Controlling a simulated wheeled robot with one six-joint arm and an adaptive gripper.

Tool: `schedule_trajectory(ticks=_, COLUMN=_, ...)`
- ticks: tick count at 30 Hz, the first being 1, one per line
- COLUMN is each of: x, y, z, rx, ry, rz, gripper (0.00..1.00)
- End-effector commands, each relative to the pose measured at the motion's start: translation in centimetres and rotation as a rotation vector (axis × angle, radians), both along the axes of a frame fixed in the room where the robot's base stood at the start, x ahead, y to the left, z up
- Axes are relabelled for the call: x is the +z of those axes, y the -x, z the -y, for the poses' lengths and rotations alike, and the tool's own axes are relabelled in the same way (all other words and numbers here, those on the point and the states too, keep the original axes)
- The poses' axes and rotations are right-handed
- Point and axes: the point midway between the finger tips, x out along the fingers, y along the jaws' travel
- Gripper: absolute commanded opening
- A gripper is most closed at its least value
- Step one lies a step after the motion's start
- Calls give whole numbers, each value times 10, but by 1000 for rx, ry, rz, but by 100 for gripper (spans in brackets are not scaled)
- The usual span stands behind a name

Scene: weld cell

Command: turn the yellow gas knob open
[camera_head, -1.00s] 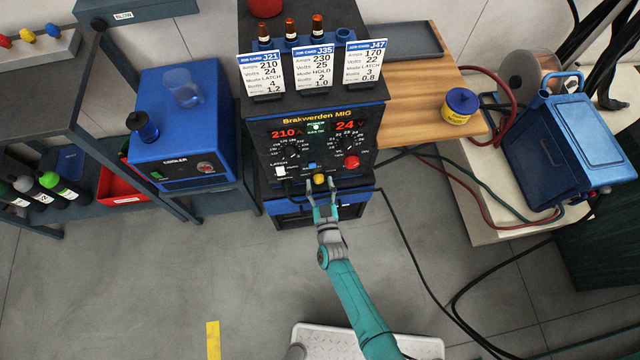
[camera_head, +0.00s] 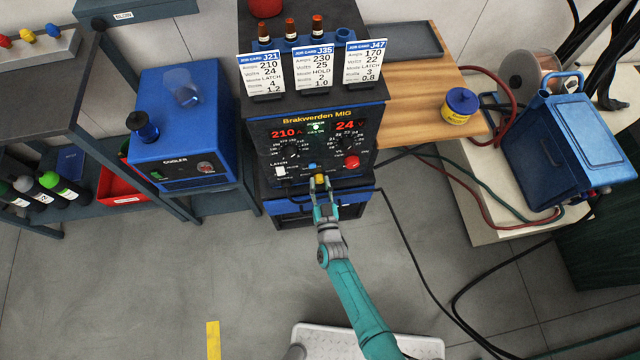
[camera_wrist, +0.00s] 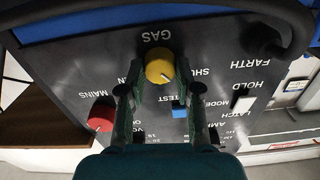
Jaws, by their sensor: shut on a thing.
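The yellow gas knob (camera_head: 320,178) is low on the front panel of the Brakwerden MIG welder (camera_head: 318,120). In the wrist view the yellow knob (camera_wrist: 159,68) sits below the upside-down GAS label, with a short pointer line on its face. My gripper (camera_head: 321,184) reaches up to the panel from below. In the wrist view my gripper (camera_wrist: 158,80) has one finger on each side of the knob and is shut on it. The fingers hide parts of the panel lettering around the knob.
The red mains knob (camera_wrist: 102,116), a blue test button (camera_wrist: 179,109) and a white switch (camera_wrist: 244,104) are close by on the panel. Job cards (camera_head: 314,68) stand on the welder. Floor in front is mostly clear.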

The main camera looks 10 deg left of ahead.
Motion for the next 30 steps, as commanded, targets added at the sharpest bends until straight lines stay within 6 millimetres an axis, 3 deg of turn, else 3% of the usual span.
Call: schedule_trajectory(ticks=30, x=-1, y=-1, z=3, rx=-1, ry=-883, rz=-253, gripper=0)
